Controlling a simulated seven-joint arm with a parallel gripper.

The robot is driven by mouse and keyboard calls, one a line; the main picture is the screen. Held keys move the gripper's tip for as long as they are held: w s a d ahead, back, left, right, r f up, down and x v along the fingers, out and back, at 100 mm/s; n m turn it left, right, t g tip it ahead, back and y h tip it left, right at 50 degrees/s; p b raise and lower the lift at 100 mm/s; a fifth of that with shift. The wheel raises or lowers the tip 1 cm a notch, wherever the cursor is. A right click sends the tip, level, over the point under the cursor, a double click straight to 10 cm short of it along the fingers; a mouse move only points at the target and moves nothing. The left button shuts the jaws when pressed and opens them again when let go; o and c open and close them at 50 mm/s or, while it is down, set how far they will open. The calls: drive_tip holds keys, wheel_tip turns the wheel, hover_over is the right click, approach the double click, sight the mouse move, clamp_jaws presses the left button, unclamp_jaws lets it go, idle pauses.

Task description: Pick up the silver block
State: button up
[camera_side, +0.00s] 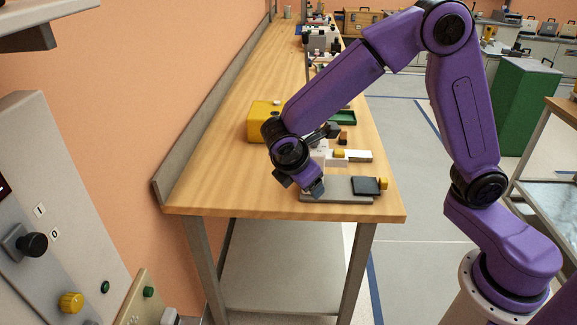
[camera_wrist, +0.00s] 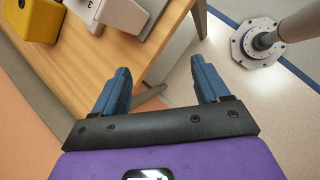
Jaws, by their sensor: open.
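My gripper (camera_side: 301,184) is over the near end of the wooden bench, with its blue fingers apart and nothing between them. In the wrist view my gripper (camera_wrist: 162,78) is open, with the bench edge and floor beyond its fingers. I cannot tell for certain which piece is the silver block. A pale whitish-silver block (camera_side: 359,156) lies on the bench to the right of my gripper. A flat grey plate (camera_side: 335,186) lies close beside my fingers and is partly hidden by them. In the wrist view a grey piece (camera_wrist: 126,13) is near the top.
A yellow box (camera_side: 258,122) stands behind my wrist. A green tray (camera_side: 345,117) is farther back. The wooden bench (camera_side: 215,181) is clear to the left of my gripper.

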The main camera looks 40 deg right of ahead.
drive_tip(key=w+f+n+h, duration=0.1)
drive_tip(key=w+f+h, duration=0.1)
drive_tip(key=w, duration=0.3)
drive_tip(key=w+f+n+t+h, duration=0.1)
drive_tip(key=w+f+n+h, duration=0.1)
drive_tip(key=w+f, duration=0.2)
drive_tip(key=w+f+n+t+h, duration=0.1)
drive_tip(key=w+f+h, duration=0.1)
drive_tip(key=w, duration=0.6)
drive_tip(key=shift+d+f+n, duration=0.35)
drive_tip(key=shift+f+n, duration=0.05)
drive_tip(key=shift+f, duration=0.3)
drive_tip(key=shift+w+d+f, duration=0.15)
drive_tip(key=shift+w, duration=0.1)
drive_tip(key=x, duration=1.7)
drive_tip(key=shift+w+d, duration=0.2)
drive_tip(key=c, duration=1.2)
